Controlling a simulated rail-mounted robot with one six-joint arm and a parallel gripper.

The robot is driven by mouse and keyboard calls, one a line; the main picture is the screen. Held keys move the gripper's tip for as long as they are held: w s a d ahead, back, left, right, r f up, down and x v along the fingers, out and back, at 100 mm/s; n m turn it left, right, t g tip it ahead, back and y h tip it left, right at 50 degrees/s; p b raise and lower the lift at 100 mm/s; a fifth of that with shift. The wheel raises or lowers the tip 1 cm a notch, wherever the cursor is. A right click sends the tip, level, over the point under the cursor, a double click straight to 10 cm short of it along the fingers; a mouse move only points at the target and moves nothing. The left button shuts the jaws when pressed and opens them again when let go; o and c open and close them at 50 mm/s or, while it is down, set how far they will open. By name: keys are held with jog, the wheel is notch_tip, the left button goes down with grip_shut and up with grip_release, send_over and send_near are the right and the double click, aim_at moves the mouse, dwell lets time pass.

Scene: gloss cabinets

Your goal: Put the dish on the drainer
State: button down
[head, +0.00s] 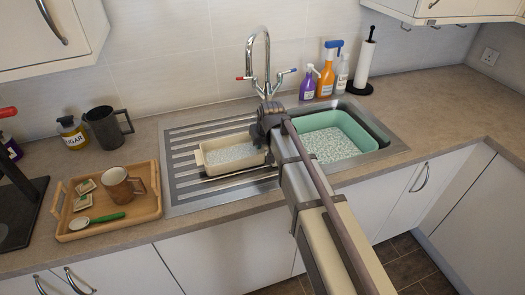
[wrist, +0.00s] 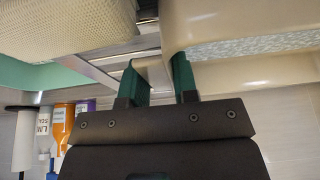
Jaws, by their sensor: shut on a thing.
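The dish (head: 205,171) is a cream rectangular one with a tab handle and a pale speckled inside. It is over the right part of the ribbed metal drainer (head: 185,188); I cannot tell whether it touches the ribs. My gripper (head: 268,117) is at the dish's right end and hides that end. In the wrist view, the dish (wrist: 245,60) is at the right, and my green-fingered gripper (wrist: 158,78) is shut on its edge.
A green basin (head: 372,150) with a speckled inside sits in the sink, right of my arm. The tap (head: 266,62) rises behind my gripper. Bottles (head: 327,70) and a paper roll (head: 366,62) stand back right. A wooden tray (head: 153,207) with a mug (head: 118,186) is left.

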jog(key=shift+f, duration=0.3)
jog(key=c, duration=0.9)
grip_release()
jog(key=shift+r, duration=0.1)
jog(key=p+v, duration=1.2)
jog(key=v, duration=0.1)
jog(key=shift+s+d+f+m+g+h+b, duration=0.25)
jog(key=shift+s+d+f+m+g, duration=0.4)
jog(key=shift+s+d, duration=1.8)
jog(key=shift+s+d+f+m+g+h+b, duration=0.25)
jog(key=shift+s+d+g, duration=0.5)
jog(key=shift+s, duration=3.45)
jog(key=shift+s+d+f+m+g+h+b, duration=0.15)
jog(key=shift+s+d+f+m+g, duration=0.55)
jog(key=shift+s+d, duration=1.75)
